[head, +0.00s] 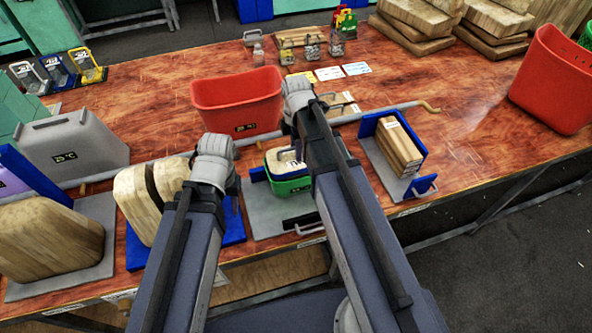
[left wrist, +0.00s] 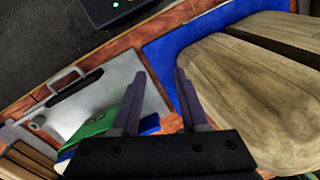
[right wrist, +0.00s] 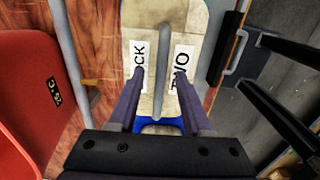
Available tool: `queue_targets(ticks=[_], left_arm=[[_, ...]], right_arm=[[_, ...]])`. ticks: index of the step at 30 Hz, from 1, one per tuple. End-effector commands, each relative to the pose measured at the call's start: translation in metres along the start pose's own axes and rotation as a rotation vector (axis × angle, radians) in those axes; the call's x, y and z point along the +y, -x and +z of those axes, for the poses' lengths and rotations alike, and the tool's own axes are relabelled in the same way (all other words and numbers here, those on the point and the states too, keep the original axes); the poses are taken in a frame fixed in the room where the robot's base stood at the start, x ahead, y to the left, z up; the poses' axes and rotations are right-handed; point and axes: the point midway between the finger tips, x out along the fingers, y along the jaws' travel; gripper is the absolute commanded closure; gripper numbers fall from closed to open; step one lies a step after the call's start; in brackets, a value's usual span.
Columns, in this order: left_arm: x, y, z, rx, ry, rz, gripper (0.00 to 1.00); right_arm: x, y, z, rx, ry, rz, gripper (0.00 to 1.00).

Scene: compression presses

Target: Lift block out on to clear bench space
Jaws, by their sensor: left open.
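The block (head: 286,160), with a pale top, green sides and a grey handle, sits in the middle press on a grey plate (head: 262,218). The right wrist view shows its pale top (right wrist: 140,25), labelled "TWO", and its handle (right wrist: 162,72). My right gripper (right wrist: 160,75) is open over the block, its fingers on either side of the handle with gaps. My forearm hides this gripper in the head view. My left gripper (left wrist: 158,75) is open and empty, between the middle press and the wooden block to its left. The block's green side (left wrist: 108,118) shows there.
A red bin (head: 238,100) stands behind the middle press. A long grey pipe (head: 375,113) runs behind the presses. Bare bench (head: 470,120) lies further right.

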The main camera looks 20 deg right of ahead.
Motion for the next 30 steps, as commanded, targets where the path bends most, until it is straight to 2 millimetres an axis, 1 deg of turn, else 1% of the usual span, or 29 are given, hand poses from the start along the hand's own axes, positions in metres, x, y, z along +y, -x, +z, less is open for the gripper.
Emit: queue_targets(ticks=[1, 2, 12, 13, 30], left_arm=[[0.0, 0.0002, 0.0, 0.0, 0.0, 0.0, 0.56], [0.0, 0.0002, 0.0, 0.0, 0.0, 0.0, 0.56], [0.0, 0.0001, 0.0, 0.0, 0.0, 0.0, 0.56], [0.0, 0.0001, 0.0, 0.0, 0.0, 0.0, 0.56], [0.0, 0.0001, 0.0, 0.0, 0.0, 0.0, 0.56]], right_arm=[[0.0, 0.0002, -0.0001, 0.0, 0.0, 0.0, 0.57], [0.0, 0.0002, -0.0001, 0.0, 0.0, 0.0, 0.6], [0.0, 0.0001, -0.0001, 0.0, 0.0, 0.0, 0.99], [0.0, 0.0001, -0.0001, 0.0, 0.0, 0.0, 1.0], [0.0, 0.0001, -0.0001, 0.0, 0.0, 0.0, 1.0]])
